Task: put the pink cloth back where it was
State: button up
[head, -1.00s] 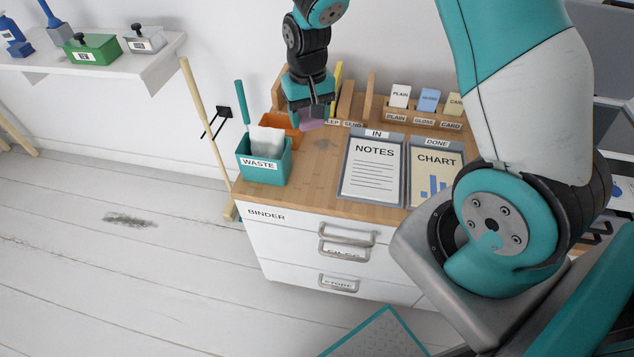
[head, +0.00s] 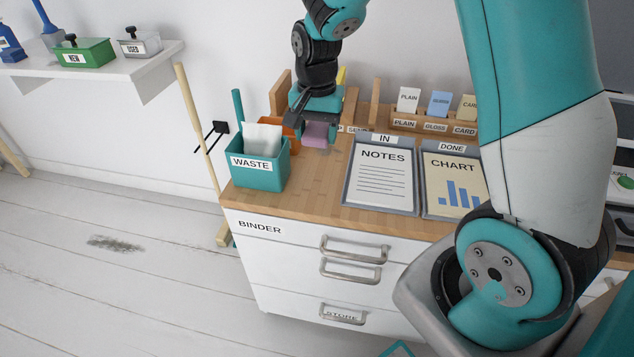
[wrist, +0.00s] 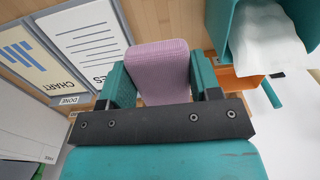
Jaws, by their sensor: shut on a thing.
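The pink cloth (head: 315,135) is a small folded pad between the fingers of my gripper (head: 317,128) in the head view. My gripper is shut on it, over the back left of the wooden desk top, right of the teal waste bin. In the wrist view the cloth (wrist: 158,70) shows between the two teal fingers (wrist: 158,88), its ribbed face toward the camera. I cannot tell whether the cloth touches the desk.
The teal waste bin (head: 262,176) holds white paper, with an orange container (head: 291,128) behind it. The IN tray (head: 381,209) with NOTES and the DONE tray (head: 452,214) with CHART lie to the right. Wooden dividers and card holders (head: 434,125) line the back.

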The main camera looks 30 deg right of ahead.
aim_at(317, 187)
notch_tip(317, 187, down, 13)
jog(key=shift+f+b, duration=0.2)
jog(key=shift+b, duration=0.25)
jog(key=shift+f, duration=0.1)
jog(key=o, duration=1)
jog(key=shift+o, duration=0.2)
notch_tip(317, 187, up, 12)
jog(key=shift+f+p, duration=0.15)
jog(key=shift+p, duration=0.2)
jog(key=shift+a+r, duration=0.1)
jog(key=shift+r, duration=0.25)
jog(key=s+a+r+n+y, duration=0.2)
jog(key=s+a+r+n, duration=0.4)
jog(key=s, duration=0.5)
jog(key=s+a+r+n+y, duration=0.2)
jog(key=s+a+r+n, duration=0.5)
jog(key=s+a+n, duration=0.3)
jog(key=shift+s+r, duration=0.2)
jog(key=shift+s, duration=0.65)
